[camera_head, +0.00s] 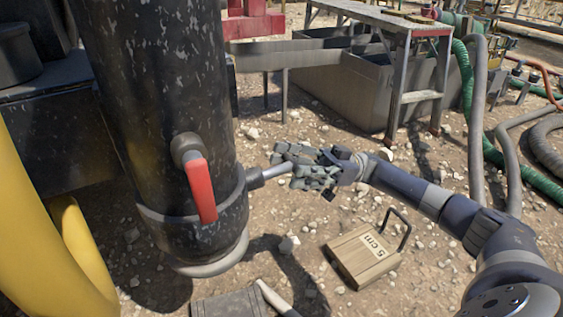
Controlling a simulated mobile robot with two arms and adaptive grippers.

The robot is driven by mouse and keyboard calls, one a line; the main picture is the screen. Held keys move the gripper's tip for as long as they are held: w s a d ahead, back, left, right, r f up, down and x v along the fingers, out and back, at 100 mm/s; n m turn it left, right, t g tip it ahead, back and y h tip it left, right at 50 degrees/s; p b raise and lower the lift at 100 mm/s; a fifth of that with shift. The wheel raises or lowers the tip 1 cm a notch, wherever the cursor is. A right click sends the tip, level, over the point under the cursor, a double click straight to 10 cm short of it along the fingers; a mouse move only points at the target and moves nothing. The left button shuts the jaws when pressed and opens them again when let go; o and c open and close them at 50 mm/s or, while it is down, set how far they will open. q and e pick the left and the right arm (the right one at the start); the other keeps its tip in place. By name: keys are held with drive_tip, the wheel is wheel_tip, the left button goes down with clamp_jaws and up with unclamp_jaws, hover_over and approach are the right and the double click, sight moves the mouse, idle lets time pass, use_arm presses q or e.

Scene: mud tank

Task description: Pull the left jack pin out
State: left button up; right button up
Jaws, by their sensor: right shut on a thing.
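The left jack pin (272,172) is a short silver rod that sticks out to the right from the dark collar on the jack leg. The jack leg (160,90) is a thick, scuffed black cylinder standing upright at the left, with a light ring at its foot. My right gripper (296,168) comes in from the right and is shut on the outer end of the pin. The pin's inner end is hidden in the collar. My left gripper is not in view.
A red lever (200,188) hangs on the leg's front, left of the pin. A wooden block marked 5 cm (362,258) lies on the stony ground below my right arm. A yellow hose (35,230) is at far left. A metal tank (345,85) stands behind.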

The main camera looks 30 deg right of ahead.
drive_tip(key=shift+d, duration=0.15)
drive_tip(key=o, duration=1.5)
drive_tip(key=shift+d, duration=0.15)
drive_tip(key=v, duration=1.2)
drive_tip(key=shift+s+f, duration=0.1)
